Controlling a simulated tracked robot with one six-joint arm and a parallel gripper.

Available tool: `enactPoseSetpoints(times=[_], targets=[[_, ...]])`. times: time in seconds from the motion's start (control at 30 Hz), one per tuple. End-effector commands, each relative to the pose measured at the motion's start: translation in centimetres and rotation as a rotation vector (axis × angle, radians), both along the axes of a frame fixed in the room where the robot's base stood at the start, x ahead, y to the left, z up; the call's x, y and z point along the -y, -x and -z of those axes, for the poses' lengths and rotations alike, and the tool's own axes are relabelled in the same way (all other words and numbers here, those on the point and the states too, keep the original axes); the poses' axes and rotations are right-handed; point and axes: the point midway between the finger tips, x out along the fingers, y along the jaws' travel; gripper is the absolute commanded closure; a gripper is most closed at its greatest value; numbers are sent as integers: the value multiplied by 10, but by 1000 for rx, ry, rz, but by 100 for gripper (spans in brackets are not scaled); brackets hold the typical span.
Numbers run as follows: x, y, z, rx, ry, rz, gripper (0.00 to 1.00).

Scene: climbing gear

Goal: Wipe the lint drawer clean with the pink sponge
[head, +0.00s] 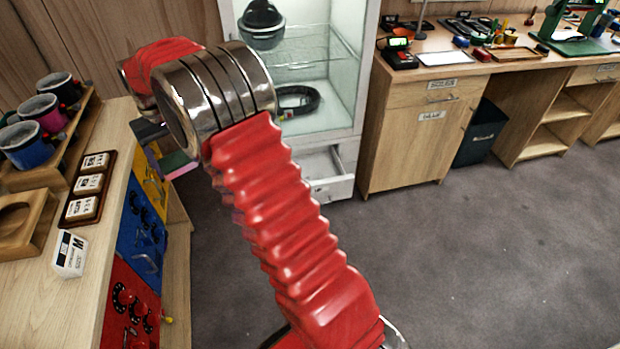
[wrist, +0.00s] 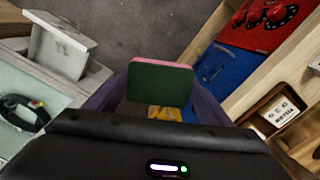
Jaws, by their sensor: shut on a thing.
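The sponge (wrist: 160,84) is in my gripper (wrist: 158,92) in the wrist view; its dark green face is toward the camera and a thin pink edge shows on top. In the head view a green and pink bit of the sponge (head: 178,164) shows left of my red arm, which hides most of my gripper. The lint drawer (head: 334,187) is a white drawer pulled out at the foot of the white glass cabinet. It also shows at the upper left of the wrist view (wrist: 60,45), apart from the sponge. The drawer's inside is only partly visible.
The white cabinet (head: 352,95) holds a dark coiled item and a helmet-like item. A wooden bench (head: 425,100) stands to its right, with a dark bin (head: 482,135). A left counter (head: 95,280) carries cups and labelled blocks. The grey floor (head: 500,250) between is clear.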

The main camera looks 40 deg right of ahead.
Motion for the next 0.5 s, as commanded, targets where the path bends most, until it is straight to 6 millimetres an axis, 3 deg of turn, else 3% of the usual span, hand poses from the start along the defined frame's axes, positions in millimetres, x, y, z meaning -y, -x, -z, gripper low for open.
enactPoseSetpoints(times=[0.27,0.37,0.5], targets=[[0,3,7,-2,0,0,48],[0,9,22,-4,0,0,48],[1,26,55,-7,0,-1,48]])
